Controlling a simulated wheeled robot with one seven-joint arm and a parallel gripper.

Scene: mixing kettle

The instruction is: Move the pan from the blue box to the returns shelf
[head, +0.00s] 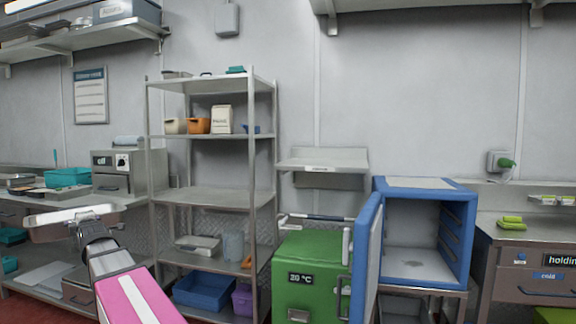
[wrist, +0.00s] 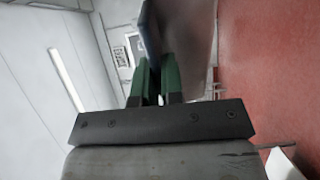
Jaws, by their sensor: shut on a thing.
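In the wrist view my gripper (wrist: 156,68) is shut, its green fingers on the edge of a flat grey-brown piece with a bluish side, taken as the pan (wrist: 185,30). Only part of it shows. In the head view my arm reaches in at lower left. A pale flat shape lies at its end, and I cannot tell whether it is gripper or pan. The blue box (head: 468,225) stands at right with its door open; its visible inside looks empty. A small wall shelf (head: 345,163) with an unreadable label, possibly the returns shelf, is left of the box.
A metal rack (head: 206,196) with tubs and boxes stands between my arm and the wall shelf. A green cabinet (head: 312,262) sits below that shelf. The open blue door (head: 367,262) juts forward. A counter (head: 545,232) is at far right. The wall shelf top looks clear.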

